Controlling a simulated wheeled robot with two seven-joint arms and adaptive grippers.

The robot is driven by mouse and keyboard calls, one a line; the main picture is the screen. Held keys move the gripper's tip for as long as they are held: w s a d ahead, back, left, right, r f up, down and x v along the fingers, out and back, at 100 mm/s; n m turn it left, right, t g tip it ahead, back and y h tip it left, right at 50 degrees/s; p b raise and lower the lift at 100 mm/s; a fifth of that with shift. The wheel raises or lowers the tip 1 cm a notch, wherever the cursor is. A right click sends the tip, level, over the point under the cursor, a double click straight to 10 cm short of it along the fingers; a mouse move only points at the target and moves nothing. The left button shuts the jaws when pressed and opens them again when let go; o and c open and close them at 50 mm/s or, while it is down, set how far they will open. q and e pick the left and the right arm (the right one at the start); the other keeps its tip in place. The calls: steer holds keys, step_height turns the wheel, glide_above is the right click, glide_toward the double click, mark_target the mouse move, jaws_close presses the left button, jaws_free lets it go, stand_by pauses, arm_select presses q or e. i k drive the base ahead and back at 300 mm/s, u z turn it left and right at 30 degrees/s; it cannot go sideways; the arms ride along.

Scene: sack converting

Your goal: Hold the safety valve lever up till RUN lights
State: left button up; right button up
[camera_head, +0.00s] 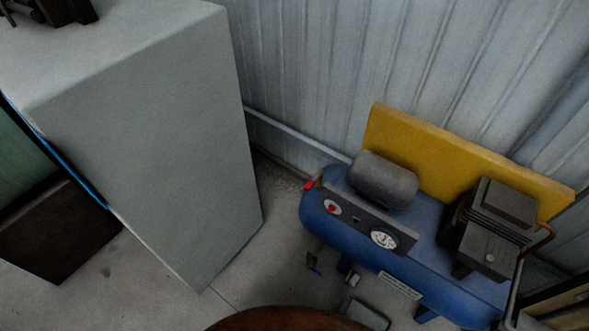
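A blue air compressor (350,235) stands at the lower right, against the wall. A small red lever or handle (309,185) sticks out at the left end of its tank; I cannot tell its exact position. The front panel carries a red-centred round control (332,207) and a white round gauge (384,240). No RUN light can be made out. A grey motor (384,179) and a dark finned pump block (490,230) sit on top. Neither of my grippers is in view.
A tall grey cabinet (160,140) fills the left, with dark parts (65,10) on top. A yellow board (440,150) stands behind the compressor, before the corrugated wall (330,60). A brown rounded surface (285,320) shows at the bottom edge. Floor (255,260) is bare between cabinet and compressor.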

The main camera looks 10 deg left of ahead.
mark_target(311, 183)
steer(key=u, duration=0.1)
steer(key=i, duration=0.15)
steer(key=u, duration=0.1)
steer(key=k, duration=1.35)
steer(key=z, duration=0.6)
steer(key=i, duration=1.65)
steer(key=u, duration=0.75)
